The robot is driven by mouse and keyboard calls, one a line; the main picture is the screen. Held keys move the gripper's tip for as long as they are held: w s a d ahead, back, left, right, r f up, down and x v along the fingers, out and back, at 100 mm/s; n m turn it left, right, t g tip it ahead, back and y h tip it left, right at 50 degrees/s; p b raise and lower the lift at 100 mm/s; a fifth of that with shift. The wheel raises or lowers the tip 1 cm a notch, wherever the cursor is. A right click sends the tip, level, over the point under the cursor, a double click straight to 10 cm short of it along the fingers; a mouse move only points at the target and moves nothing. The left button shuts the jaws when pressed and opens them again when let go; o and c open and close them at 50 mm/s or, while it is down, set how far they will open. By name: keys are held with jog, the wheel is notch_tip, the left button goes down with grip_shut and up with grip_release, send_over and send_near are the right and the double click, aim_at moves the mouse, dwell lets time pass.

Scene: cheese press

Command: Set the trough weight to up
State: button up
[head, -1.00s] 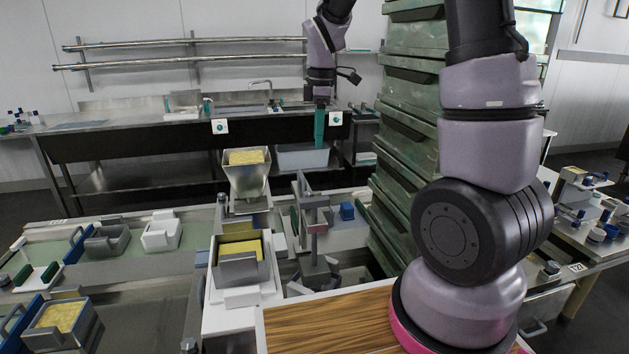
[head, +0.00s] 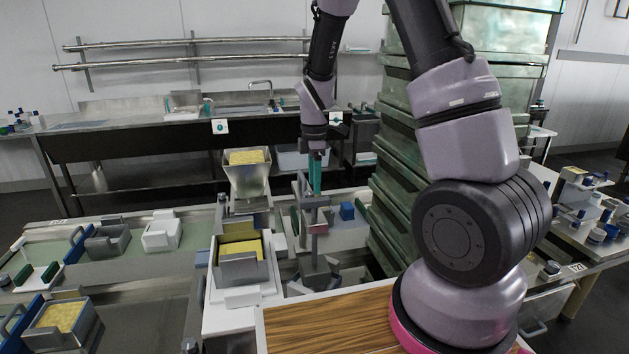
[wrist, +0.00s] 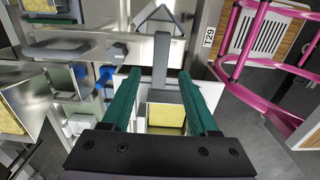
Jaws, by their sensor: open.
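I take the trough weight to be the grey upright mechanism (head: 316,245) right of the yellow-filled grey box; which part of it is the weight is unclear. It has a narrow post, a short crosspiece and a wider foot. My gripper (head: 315,190) points down with teal fingers near the top of this post. In the wrist view my gripper (wrist: 160,76) is open, and a narrow grey bar (wrist: 160,62) shows between the fingertips. I cannot tell whether they touch it. A box with yellow contents (wrist: 165,117) shows below, between the fingers.
A grey box with yellow contents (head: 243,266) stands on a white base left of the mechanism. A hopper (head: 247,180) is behind it. A tall stack of green crates (head: 395,205) stands close on the right. A wooden board (head: 330,322) lies in front.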

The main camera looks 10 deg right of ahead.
jog(key=shift+f, duration=0.1)
grip_shut()
dwell(1.3)
grip_release()
notch_tip(320, 180, up, 11)
dwell(0.6)
